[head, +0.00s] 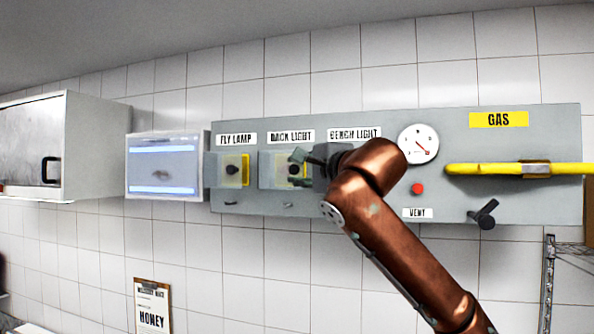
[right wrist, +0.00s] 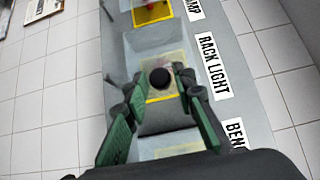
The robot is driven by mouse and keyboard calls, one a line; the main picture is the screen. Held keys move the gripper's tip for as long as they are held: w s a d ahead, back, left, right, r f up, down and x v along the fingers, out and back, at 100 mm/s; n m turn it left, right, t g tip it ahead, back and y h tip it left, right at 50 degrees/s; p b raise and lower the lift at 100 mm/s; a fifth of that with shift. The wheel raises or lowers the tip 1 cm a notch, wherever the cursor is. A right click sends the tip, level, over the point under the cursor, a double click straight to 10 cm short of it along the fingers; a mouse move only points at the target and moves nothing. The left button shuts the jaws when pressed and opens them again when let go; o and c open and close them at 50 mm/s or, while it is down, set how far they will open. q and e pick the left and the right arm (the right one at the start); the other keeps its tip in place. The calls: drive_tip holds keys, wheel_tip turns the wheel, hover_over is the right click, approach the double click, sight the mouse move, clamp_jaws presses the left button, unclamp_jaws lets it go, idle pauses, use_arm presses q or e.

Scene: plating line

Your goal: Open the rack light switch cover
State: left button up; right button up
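The rack light switch cover (head: 270,170) is a clear box with a dark knob on a yellow-edged plate, under the RACK LIGHT label (head: 291,136). It looks closed. In the right wrist view the cover (right wrist: 150,50) faces me, with its round black knob (right wrist: 160,78) near the middle. My right gripper (head: 301,168) reaches the cover from the right. In the right wrist view its green-padded fingers (right wrist: 160,88) are apart, one on each side of the knob. I cannot tell whether they touch it. My left gripper is in neither view.
The fly lamp cover (head: 232,170) is just left. The bench light switch is mostly hidden behind my right arm.

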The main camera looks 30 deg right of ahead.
clamp_jaws()
drive_tip(key=shift+a, duration=0.1)
idle(0.4)
